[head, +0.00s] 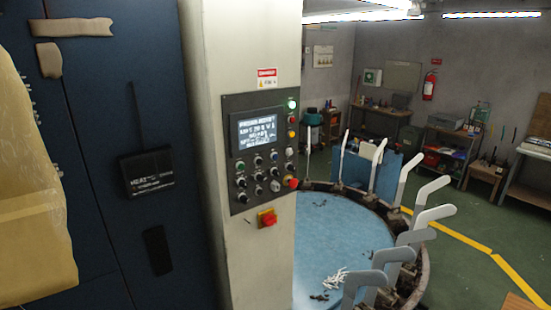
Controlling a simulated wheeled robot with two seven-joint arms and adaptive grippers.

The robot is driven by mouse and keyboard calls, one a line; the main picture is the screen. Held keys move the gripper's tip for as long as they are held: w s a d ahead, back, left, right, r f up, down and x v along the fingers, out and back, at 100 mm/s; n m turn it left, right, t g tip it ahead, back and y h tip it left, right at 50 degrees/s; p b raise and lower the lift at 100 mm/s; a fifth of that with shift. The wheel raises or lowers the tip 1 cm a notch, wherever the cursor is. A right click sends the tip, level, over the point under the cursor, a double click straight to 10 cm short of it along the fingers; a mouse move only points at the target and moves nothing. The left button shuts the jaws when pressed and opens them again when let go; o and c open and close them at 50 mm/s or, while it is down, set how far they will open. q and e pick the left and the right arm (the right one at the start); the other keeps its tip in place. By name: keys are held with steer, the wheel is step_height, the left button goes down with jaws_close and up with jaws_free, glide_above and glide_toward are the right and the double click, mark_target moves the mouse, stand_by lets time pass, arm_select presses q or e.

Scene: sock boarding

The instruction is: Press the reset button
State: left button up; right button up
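The control panel (258,185) is a dark plate on the side of a pale column. It has a lit screen (257,131) with text, of which only part is legible. Below the screen are several small knobs and buttons. A red button (292,183) sticks out at the lower right. A red knob (268,219) sits on a yellow plate under the panel. I cannot read which one is the reset button. Neither gripper shows.
A round machine table (335,240) with a blue top and upright white sock boards (408,180) stands right of the column. Dark blue cabinet doors (120,80) and a yellowish sheet (35,230) are at left. Green floor and workbenches lie behind.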

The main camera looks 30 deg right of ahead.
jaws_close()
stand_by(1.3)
